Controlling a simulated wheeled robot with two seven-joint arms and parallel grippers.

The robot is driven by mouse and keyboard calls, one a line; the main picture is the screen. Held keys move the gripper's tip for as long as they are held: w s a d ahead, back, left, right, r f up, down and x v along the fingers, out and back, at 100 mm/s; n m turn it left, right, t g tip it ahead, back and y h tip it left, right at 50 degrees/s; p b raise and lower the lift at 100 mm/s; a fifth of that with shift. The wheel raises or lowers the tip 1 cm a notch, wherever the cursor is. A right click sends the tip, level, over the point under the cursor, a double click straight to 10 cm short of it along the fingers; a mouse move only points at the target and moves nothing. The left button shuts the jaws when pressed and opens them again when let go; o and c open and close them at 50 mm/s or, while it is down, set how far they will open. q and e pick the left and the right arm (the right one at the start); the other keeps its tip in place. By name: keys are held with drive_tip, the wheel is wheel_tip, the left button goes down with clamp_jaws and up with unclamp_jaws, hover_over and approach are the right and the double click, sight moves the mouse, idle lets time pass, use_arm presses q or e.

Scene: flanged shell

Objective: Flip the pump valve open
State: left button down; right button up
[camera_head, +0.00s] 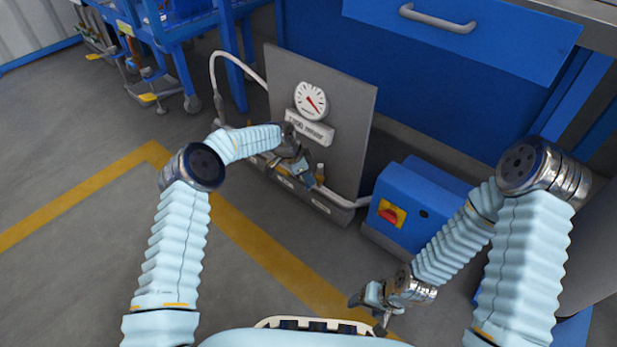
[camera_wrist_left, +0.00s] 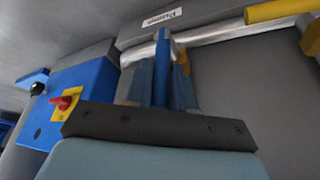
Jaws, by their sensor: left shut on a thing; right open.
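The pump valve is on the pipework at the foot of a grey gauge panel (camera_head: 349,110). In the left wrist view its blue lever (camera_wrist_left: 163,45) stands against a silver pipe (camera_wrist_left: 212,35). My left gripper (camera_head: 300,168) is in front of the panel's lower part and hides much of the valve in the head view. In the left wrist view the left gripper (camera_wrist_left: 162,84) is shut on the blue lever, with a finger on each side. My right gripper (camera_head: 368,314) is open and empty, low at the front, away from the valve.
A blue box (camera_head: 408,184) with a red switch on a yellow plate (camera_head: 390,213) stands right of the panel. Blue drawers (camera_head: 460,40) stand behind. A blue cart (camera_head: 190,35) is at the back left. The floor at left is clear, with yellow lines.

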use_arm(q)
drive_tip(key=shift+a, duration=0.1)
drive_tip(key=c, duration=1.1)
unclamp_jaws()
drive_tip(key=shift+f, duration=0.1)
drive_tip(key=shift+o, duration=0.2)
drive_tip(key=p+v, duration=0.2)
drive_tip(key=v, duration=1.1)
drive_tip(key=shift+r, duration=0.35)
drive_tip(key=shift+s, duration=0.1)
